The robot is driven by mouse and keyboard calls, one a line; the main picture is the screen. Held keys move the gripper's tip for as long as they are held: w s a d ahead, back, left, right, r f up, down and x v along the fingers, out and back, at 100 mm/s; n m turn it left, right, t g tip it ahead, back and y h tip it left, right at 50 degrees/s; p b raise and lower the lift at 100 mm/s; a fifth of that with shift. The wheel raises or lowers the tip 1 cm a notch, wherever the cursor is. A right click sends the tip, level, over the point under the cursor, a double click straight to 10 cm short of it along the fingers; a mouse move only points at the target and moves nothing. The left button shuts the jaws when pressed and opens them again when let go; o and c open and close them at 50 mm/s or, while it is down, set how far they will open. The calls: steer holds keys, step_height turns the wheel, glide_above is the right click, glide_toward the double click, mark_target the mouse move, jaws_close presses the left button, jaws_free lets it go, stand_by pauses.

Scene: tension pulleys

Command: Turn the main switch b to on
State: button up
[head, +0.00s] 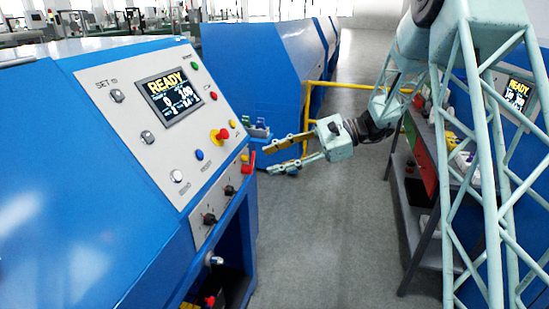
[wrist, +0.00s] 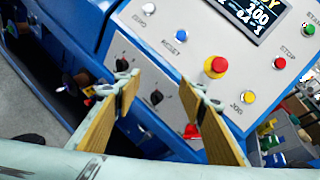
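My gripper (head: 272,159) is open and empty, its two long fingers pointing left at the control panel (head: 118,128) of the blue machine. In the wrist view the fingers of my gripper (wrist: 165,90) stand wide apart before the lower panel strip. That strip carries two black rotary switches (head: 209,219) (head: 229,190) and a red switch (head: 246,168). In the wrist view the strip shows a black switch (wrist: 156,97) between the fingers, another black switch (wrist: 122,64) by the left fingertip, and the red switch (wrist: 192,131). I cannot read which is main switch b.
A red-and-yellow emergency stop button (head: 219,136), a blue button (head: 199,155) and a white button (head: 177,176) sit above the strip. The screen (head: 170,95) reads READY. A yellow rail (head: 310,105) and clear grey floor lie behind my gripper.

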steer(key=shift+n+h, duration=0.5)
steer(key=shift+s+r, duration=0.65)
steer(key=shift+s, duration=0.3)
steer(key=shift+s+r, duration=0.65)
steer(key=shift+s, duration=0.3)
